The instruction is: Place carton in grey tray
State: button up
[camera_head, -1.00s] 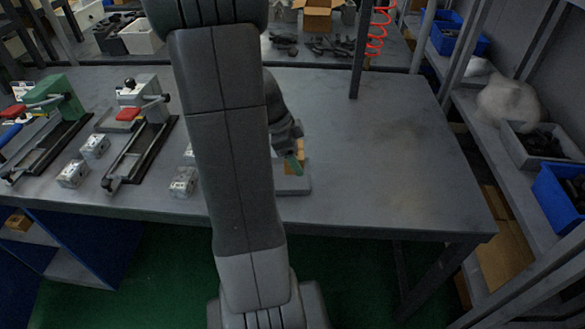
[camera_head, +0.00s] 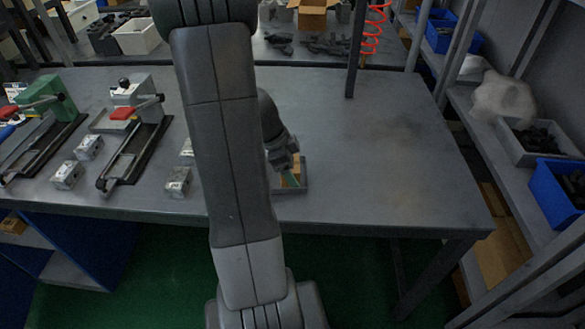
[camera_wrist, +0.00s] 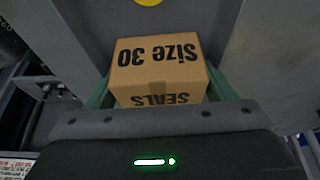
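The carton (camera_wrist: 160,68) is a small brown box marked "Size 30" and "SEALS". In the wrist view it sits between the two green fingers of my gripper (camera_wrist: 160,88), which press against its left and right sides. In the head view the carton (camera_head: 297,168) shows as a tan patch beside a green finger of my gripper (camera_head: 290,177). It is within the outline of the grey tray (camera_head: 304,177) on the table. My arm hides the tray's left part. I cannot tell whether the carton touches the tray floor.
Metal valve blocks (camera_head: 178,181) and clamp fixtures (camera_head: 135,130) stand on the left of the table (camera_head: 390,150). The table's right side is clear. A dark post (camera_head: 356,60) rises at the back. Shelves with blue bins (camera_head: 555,190) line the right.

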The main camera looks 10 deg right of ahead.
jog(key=shift+r+p, duration=0.25)
jog(key=shift+p, duration=0.05)
jog(key=v, duration=1.1)
jog(key=shift+a+r+p, duration=0.2)
jog(key=shift+r+p, duration=0.1)
jog(key=shift+r, duration=0.05)
